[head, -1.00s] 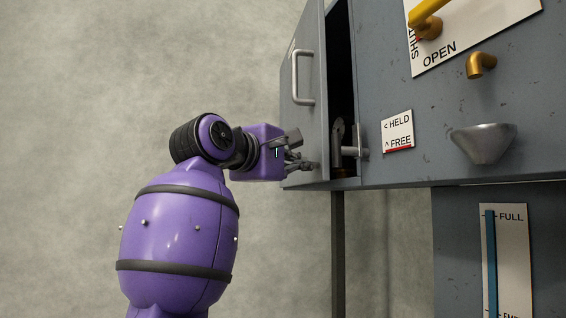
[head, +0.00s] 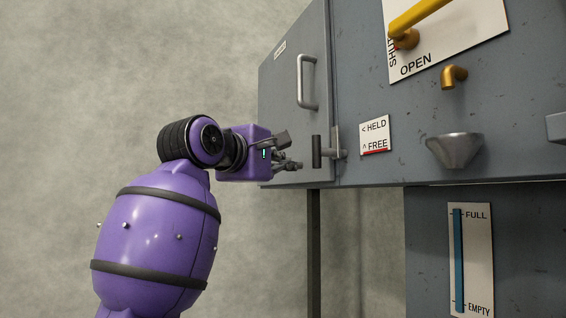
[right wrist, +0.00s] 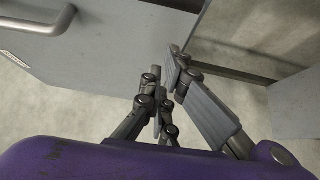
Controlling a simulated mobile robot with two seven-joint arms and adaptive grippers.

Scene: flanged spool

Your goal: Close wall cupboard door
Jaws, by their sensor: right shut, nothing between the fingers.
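My left gripper is not in view.
Right of the door are a HELD/FREE label (head: 374,134), a yellow lever (head: 425,18) on a white plate, a brass spout (head: 455,74) and a metal funnel (head: 455,148). A level gauge (head: 471,260) is below. The wall at left is clear.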

